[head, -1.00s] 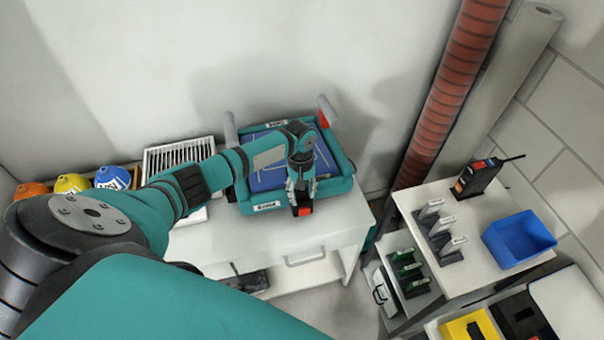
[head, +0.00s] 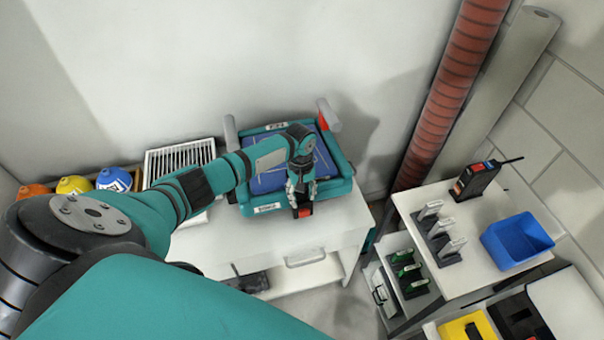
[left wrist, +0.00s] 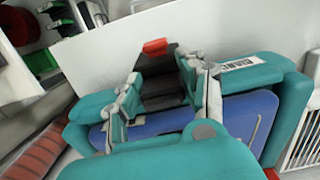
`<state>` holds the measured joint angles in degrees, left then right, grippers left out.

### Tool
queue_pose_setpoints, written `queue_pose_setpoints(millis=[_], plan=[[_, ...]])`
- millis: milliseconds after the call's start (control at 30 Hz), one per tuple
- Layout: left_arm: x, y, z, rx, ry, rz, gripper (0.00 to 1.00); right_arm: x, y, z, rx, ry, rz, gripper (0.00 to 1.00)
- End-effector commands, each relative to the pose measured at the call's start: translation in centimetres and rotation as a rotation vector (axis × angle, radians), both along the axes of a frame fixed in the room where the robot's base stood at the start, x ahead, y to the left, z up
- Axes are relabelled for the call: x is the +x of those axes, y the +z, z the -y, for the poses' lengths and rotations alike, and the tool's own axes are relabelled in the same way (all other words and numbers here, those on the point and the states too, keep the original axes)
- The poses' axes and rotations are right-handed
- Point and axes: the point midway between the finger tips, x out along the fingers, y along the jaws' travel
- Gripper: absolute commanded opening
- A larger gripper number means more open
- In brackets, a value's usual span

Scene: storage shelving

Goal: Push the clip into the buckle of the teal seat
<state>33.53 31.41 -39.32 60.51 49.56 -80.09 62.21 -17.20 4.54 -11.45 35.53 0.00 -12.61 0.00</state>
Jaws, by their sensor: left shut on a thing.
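The teal seat (head: 342,165) with its blue inside (head: 268,178) sits on the white cabinet against the wall. A small red and black buckle (head: 305,211) is at its front edge; its red part also shows in the left wrist view (left wrist: 155,47). My left gripper (head: 300,198) is over this front edge, fingers down, close to the buckle. In the left wrist view my left gripper (left wrist: 160,82) has its fingers on both sides of a dark piece, which I take for the clip (left wrist: 160,90). The fingers partly hide it, and I cannot tell how far it is in the buckle.
A white slatted rack (head: 180,158) and several coloured round containers, one blue (head: 114,179), stand left of the seat. On the right, a white shelf carries a blue bin (head: 517,241) and a black radio (head: 476,180). The cabinet's front strip (head: 340,228) is mostly bare.

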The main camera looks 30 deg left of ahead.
Motion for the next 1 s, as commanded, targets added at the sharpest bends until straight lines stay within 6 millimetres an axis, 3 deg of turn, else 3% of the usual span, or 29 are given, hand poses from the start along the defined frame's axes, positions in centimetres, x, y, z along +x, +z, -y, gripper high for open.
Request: queue_pose_setpoints(millis=[867,900,1000], plan=[[0.14,-0.37,0.05,-0.002,-0.001,0.002,0.11,0.01,0.26,-0.01,0.000,0.000,0.000,0.68],[0.14,-0.37,0.05,-0.001,-0.001,0.003,0.43,0.01,0.26,-0.01,0.000,0.000,0.000,0.68],[0.11,-0.39,0.04,-0.001,-0.001,0.003,0.56,0.01,0.25,-0.01,0.000,0.000,0.000,0.68]])
